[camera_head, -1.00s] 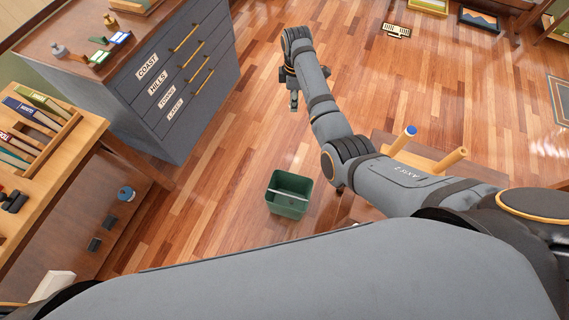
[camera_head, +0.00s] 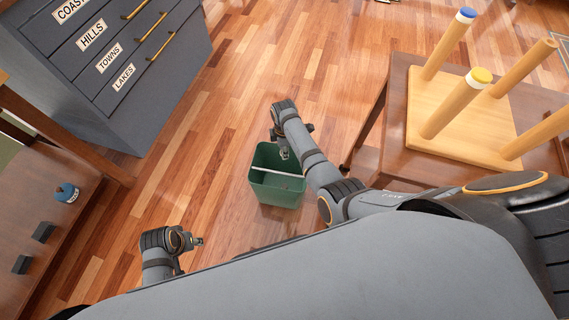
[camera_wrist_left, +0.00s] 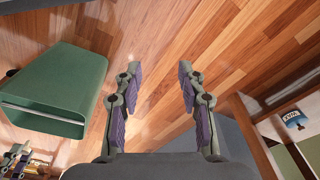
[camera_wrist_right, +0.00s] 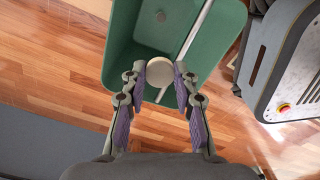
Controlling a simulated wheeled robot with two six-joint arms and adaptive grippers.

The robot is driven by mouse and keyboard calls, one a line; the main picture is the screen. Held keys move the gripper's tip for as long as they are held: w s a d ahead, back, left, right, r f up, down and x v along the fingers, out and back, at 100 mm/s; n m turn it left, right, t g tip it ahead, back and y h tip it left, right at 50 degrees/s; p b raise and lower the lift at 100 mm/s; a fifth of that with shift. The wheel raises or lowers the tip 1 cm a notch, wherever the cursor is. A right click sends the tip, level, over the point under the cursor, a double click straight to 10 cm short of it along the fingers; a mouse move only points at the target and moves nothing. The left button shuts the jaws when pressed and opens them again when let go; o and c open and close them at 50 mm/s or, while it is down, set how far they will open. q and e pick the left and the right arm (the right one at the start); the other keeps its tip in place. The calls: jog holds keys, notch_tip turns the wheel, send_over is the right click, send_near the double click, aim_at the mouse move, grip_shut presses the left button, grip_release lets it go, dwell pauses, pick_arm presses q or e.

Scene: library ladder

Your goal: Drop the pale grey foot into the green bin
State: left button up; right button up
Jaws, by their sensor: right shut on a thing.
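The pale grey foot (camera_wrist_right: 160,72) is a round disc held between the fingertips of my right gripper (camera_wrist_right: 159,85), which is shut on it. In the head view my right gripper (camera_head: 283,153) is over the green bin (camera_head: 279,190), near its far rim. In the right wrist view the bin (camera_wrist_right: 122,38) lies open beyond the foot, with a pale bar across it and a small round spot inside. My left gripper (camera_head: 198,241) is lower left of the bin. In the left wrist view this gripper (camera_wrist_left: 160,75) is open and empty, with the bin (camera_wrist_left: 60,85) to its left.
An upturned stool (camera_head: 455,125) lies on a brown table (camera_head: 400,165) at right, one leg tipped blue and one yellow. A grey drawer cabinet (camera_head: 135,85) stands at upper left. A blue jar (camera_head: 66,192) is at left. The wooden floor (camera_head: 235,110) around the bin is mostly clear.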

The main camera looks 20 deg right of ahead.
jog(key=shift+s+f, duration=0.15)
jog(key=shift+f, duration=0.75)
notch_tip(320, 180, down, 4)
jog(key=b, duration=0.4)
jog(key=shift+s+b, duration=0.1)
jog(key=shift+b, duration=0.3)
pick_arm(q)
jog(key=d+t, duration=0.1)
jog(key=d+t+h+b, duration=0.1)
jog(key=w+d+t+b, duration=0.1)
jog(key=shift+d+f, duration=0.3)
jog(key=shift+f, duration=0.1)
pick_arm(e)
jog(key=shift+f, duration=0.95)
jog(key=o, duration=0.8)
